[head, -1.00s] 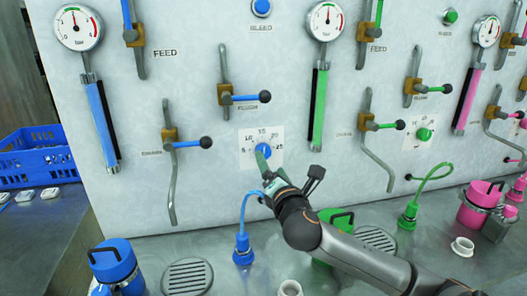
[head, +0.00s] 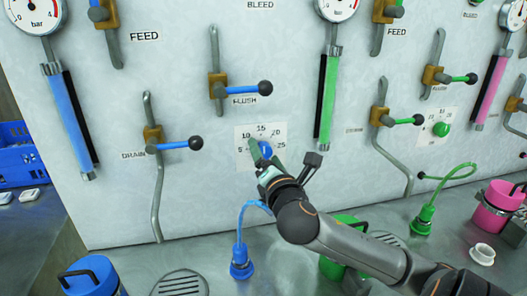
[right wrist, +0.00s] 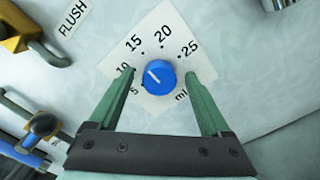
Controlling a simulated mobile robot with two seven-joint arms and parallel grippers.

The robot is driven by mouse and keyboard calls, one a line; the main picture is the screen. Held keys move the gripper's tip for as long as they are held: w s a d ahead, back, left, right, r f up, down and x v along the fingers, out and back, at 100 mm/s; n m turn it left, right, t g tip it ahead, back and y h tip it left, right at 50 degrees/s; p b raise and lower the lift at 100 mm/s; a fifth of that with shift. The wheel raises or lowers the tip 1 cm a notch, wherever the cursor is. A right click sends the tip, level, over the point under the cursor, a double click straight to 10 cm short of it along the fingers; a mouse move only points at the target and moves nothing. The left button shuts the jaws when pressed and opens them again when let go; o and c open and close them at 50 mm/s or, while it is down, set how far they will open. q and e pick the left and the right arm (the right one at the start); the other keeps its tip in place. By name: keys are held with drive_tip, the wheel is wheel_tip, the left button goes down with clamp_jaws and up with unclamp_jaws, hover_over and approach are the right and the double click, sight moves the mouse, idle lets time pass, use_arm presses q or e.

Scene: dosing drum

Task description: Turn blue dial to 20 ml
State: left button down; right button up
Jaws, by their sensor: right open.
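The blue dial (head: 266,148) sits on a white scale plate (head: 279,134) on the upright panel. The scale (right wrist: 150,50) reads 5, 10, 15, 20, 25 ml. My right gripper (right wrist: 162,78) is open, its green fingers on either side of the dial with visible gaps. In the head view my right gripper (head: 262,163) partly covers the dial's left side. My left gripper is not in view.
Blue-handled flush (head: 245,90) and drain (head: 176,145) levers stick out left of the dial. A blue hose connector (head: 241,264) stands below it. A green dial (head: 441,129) is farther right. A blue lidded can (head: 92,276) stands at lower left.

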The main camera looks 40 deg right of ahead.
drive_tip(key=shift+w, duration=0.1)
idle(0.3)
clamp_jaws()
idle(0.5)
